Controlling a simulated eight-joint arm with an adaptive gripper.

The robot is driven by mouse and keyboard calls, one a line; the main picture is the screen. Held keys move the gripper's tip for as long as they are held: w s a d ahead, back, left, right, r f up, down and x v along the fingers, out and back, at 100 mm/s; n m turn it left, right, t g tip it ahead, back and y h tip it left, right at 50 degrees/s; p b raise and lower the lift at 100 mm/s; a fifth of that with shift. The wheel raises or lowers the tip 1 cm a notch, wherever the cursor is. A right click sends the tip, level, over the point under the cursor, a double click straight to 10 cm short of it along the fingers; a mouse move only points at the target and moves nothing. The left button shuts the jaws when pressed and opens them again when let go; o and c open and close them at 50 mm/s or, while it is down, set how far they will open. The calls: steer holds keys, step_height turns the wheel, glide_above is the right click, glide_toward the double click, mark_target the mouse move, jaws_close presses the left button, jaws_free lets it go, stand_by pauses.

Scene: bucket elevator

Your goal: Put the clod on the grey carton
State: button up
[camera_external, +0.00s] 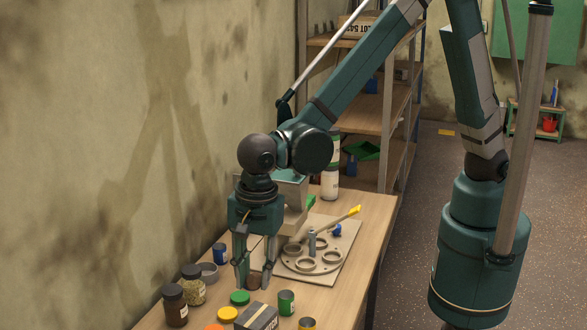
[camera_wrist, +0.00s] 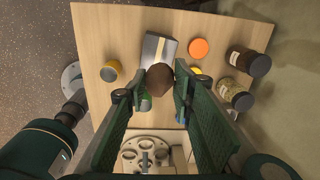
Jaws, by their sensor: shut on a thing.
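The clod (camera_wrist: 160,78) is a dark brown lump between my fingertips. It shows small in the external view (camera_external: 253,282), partly hidden by the fingers. My gripper (camera_external: 252,286) points down and is shut on the clod; its two fingers also show in the wrist view (camera_wrist: 158,90). I cannot tell whether the clod touches the table. The grey carton (camera_external: 258,318) is a dark grey box with a pale stripe at the near edge of the external view. In the wrist view the carton (camera_wrist: 154,46) lies just beyond the clod, its top bare where visible.
A green lid (camera_external: 240,297), yellow lid (camera_external: 228,314), orange lid (camera_wrist: 198,47) and green can (camera_external: 286,302) crowd the carton. Dark-capped jars (camera_external: 175,308) stand by the wall. A board with rings (camera_external: 335,258) lies behind my gripper on the wooden table (camera_external: 372,222).

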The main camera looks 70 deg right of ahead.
mark_target(257, 276)
steer(key=shift+f, duration=2.65)
steer(key=shift+f, duration=1.85)
steer(key=shift+f+b, duration=0.2)
steer(key=shift+b, duration=0.25)
steer(key=o, duration=0.9)
steer(key=shift+r, duration=0.25)
steer(key=shift+s+r+p, duration=0.2)
steer(key=shift+r+p, duration=0.1)
steer(key=shift+r, duration=2.7)
steer(key=shift+s+r+p, duration=0.2)
steer(key=shift+r+p, duration=0.1)
steer(key=shift+r, duration=2.65)
